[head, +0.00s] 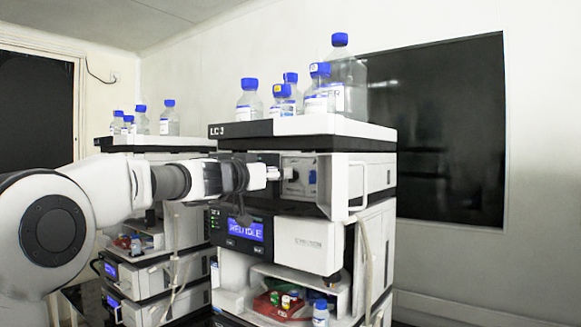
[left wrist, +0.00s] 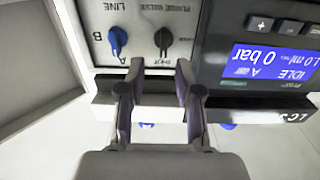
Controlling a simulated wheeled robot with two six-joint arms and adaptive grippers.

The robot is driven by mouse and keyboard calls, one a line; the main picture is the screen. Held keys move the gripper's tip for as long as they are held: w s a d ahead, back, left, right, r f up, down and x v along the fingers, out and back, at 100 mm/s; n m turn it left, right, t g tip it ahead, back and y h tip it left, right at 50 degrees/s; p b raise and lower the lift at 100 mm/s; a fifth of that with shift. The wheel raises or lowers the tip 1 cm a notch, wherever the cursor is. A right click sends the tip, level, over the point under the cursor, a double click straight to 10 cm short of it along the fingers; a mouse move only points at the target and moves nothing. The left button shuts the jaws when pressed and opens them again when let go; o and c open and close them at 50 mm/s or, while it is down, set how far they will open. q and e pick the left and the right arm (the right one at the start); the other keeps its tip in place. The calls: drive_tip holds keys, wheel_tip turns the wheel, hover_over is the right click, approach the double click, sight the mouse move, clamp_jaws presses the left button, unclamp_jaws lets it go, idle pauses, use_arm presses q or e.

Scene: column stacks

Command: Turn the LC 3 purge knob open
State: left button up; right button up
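The LC 3 stack (head: 268,128) stands in the middle of the head view, its pump front panel exposed. In the left wrist view, which shows the panel upside down, the black purge knob (left wrist: 163,38) sits under the "PURGE VALVE" lettering, near a "SHUT" mark. A blue knob (left wrist: 117,40) is beside it. My left gripper (left wrist: 159,70) is open, its fingertips apart on either side of the black knob's line and seemingly short of it. In the head view my left gripper (head: 273,173) points at the panel and partly hides it. My right gripper is not in view.
An open white door with a handle (head: 357,186) stands right of the panel. Blue-capped bottles (head: 340,80) stand on top. A lit display (head: 245,228) is below the gripper. Another stack (head: 150,141) stands behind at left. A dark window (head: 440,130) is at right.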

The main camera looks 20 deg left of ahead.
use_arm(q)
drive_tip(key=x, duration=0.1)
drive_tip(key=p+x, duration=0.1)
drive_tip(key=x, duration=0.1)
drive_tip(key=p+x, duration=0.1)
drive_tip(key=shift+w+a+f, duration=0.15)
drive_tip(key=shift+w+a, duration=0.05)
drive_tip(key=shift+w, duration=0.05)
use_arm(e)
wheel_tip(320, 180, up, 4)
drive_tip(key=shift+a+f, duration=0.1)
use_arm(q)
clamp_jaws()
